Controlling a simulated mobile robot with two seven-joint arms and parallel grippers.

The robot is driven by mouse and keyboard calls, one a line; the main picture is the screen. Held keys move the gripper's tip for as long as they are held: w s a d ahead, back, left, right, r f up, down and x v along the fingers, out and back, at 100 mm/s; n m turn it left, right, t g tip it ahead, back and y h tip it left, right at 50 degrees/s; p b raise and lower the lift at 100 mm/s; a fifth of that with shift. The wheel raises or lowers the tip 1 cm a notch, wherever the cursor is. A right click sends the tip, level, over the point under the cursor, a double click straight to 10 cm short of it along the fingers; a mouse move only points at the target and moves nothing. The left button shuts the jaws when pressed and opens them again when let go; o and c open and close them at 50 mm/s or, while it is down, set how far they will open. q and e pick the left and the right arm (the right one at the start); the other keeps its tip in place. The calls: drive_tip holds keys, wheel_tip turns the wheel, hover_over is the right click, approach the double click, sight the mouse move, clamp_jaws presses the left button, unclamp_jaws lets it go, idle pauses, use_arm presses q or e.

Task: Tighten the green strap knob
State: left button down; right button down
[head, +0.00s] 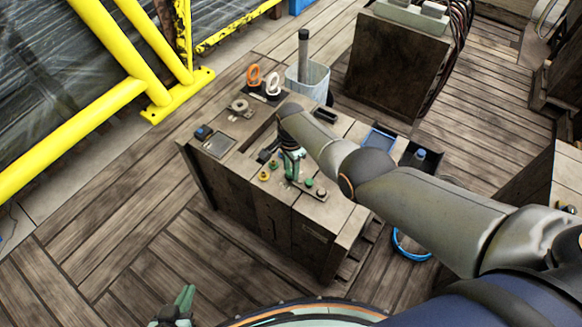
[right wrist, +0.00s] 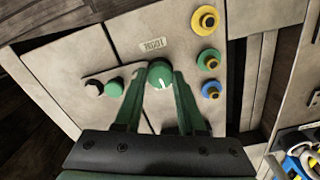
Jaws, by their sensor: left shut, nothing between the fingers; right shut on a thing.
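The green strap knob (right wrist: 160,72), round with a white mark on its face, sits on the pale panel in the right wrist view. My right gripper (right wrist: 159,79) is shut on it, one green finger at each side. In the head view my right gripper (head: 293,176) points down at the box top and largely hides this knob. A light metal strap (right wrist: 100,77) runs left from the knob, with a second green knob (right wrist: 114,88) and a black knob (right wrist: 94,88) by its far end. My left gripper (head: 184,297) is shut and empty, low in the head view, away from the box.
On the box top (head: 240,168) are orange (head: 254,77) and white (head: 273,82) rings. A bin (head: 317,80) stands behind. A yellow rail (head: 60,137) is at left.

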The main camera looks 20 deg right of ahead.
drive_tip(key=shift+m, duration=0.7)
drive_tip(key=c, duration=0.5)
unclamp_jaws()
drive_tip(key=shift+r, duration=0.1)
wheel_tip(320, 180, up, 12)
drive_tip(key=p, duration=0.7)
drive_tip(key=shift+r, duration=0.2)
drive_tip(key=shift+s, duration=0.1)
